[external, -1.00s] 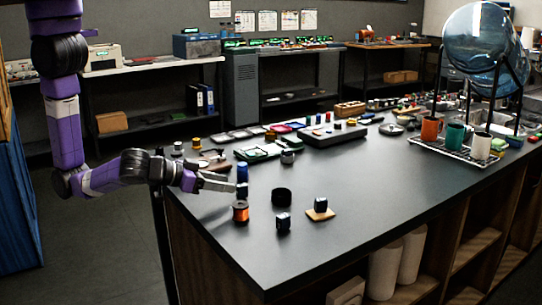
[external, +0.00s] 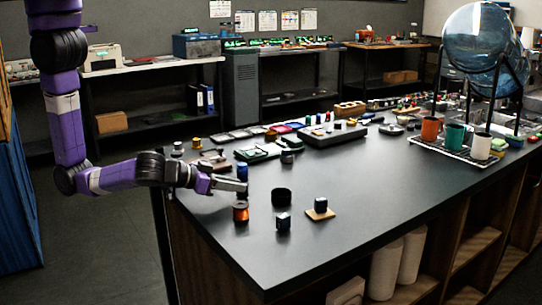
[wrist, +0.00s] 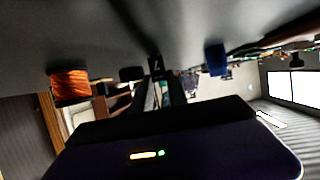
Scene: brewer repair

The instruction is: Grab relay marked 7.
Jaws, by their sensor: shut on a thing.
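The relay marked 7 (wrist: 155,66) is a small dark block with a pale 7 on its face, seen in the wrist view at the fingertips. My gripper (external: 243,188) reaches in over the table's left end, its fingers pointing right. It is shut on that relay; in the external view the fingers mostly hide it. Two other dark blocks stand to the front right: one block (external: 283,221) directly on the table and another block (external: 320,204) on a small wooden pad (external: 321,214). Their markings cannot be read.
A blue cylinder (external: 242,171) stands just behind my fingers, and an orange spool (external: 240,212) just in front. A black round piece (external: 281,196) is to the right. The black tabletop (external: 385,195) is clear further right.

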